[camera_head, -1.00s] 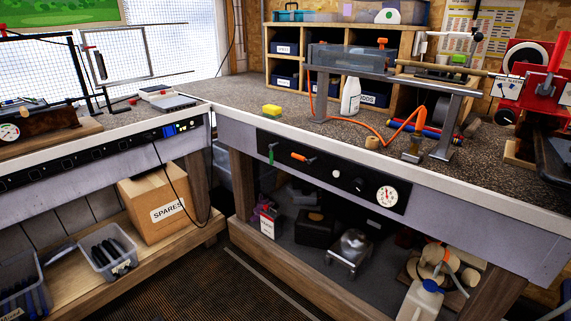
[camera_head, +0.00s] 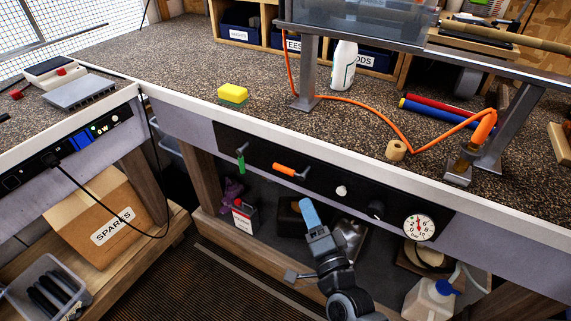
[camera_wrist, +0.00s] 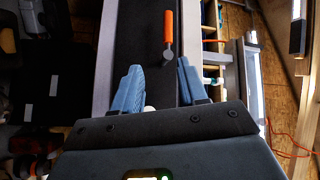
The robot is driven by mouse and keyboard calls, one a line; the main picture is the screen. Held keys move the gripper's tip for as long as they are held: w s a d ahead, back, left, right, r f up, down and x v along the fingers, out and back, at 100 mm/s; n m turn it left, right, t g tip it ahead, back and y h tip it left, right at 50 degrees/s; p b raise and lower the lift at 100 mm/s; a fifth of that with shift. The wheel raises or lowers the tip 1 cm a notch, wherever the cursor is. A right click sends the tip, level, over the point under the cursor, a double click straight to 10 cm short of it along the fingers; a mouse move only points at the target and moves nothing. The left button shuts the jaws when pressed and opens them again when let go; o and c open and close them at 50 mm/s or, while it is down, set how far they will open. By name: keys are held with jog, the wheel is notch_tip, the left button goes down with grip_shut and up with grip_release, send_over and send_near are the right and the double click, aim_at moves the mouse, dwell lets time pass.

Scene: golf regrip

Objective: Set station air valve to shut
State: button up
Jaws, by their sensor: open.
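The black control panel (camera_head: 330,188) is set in the bench front. An orange-handled lever (camera_head: 286,170) on it lies along the panel, its handle left of its metal pivot. A green-handled lever (camera_head: 241,162) further left hangs downward. Neither lever's label can be read. My gripper (camera_head: 308,213) is below the orange lever in the head view, apart from it. In the wrist view, my gripper (camera_wrist: 160,85) is open and empty, with blue fingers spread, and the orange lever (camera_wrist: 168,30) lies beyond the fingertips, between their lines.
A white knob (camera_head: 341,191), a black knob (camera_head: 377,210) and a pressure gauge (camera_head: 419,227) sit right of the levers. An orange hose (camera_head: 365,104) runs across the bench top. A box (camera_head: 244,218) and a jug (camera_head: 430,299) stand below the bench.

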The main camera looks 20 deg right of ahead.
aim_at(283, 167)
jog(key=w+r+m, duration=0.1)
jog(key=w, duration=0.3)
jog(key=w+m, duration=0.1)
jog(key=w, duration=0.4)
jog(key=w+r, duration=0.1)
jog(key=w, duration=0.3)
jog(key=shift+w+a+r+m+h+b, duration=0.3)
jog(key=shift+a+m+h+b, duration=0.05)
jog(key=shift+m+h, duration=0.05)
grip_shut()
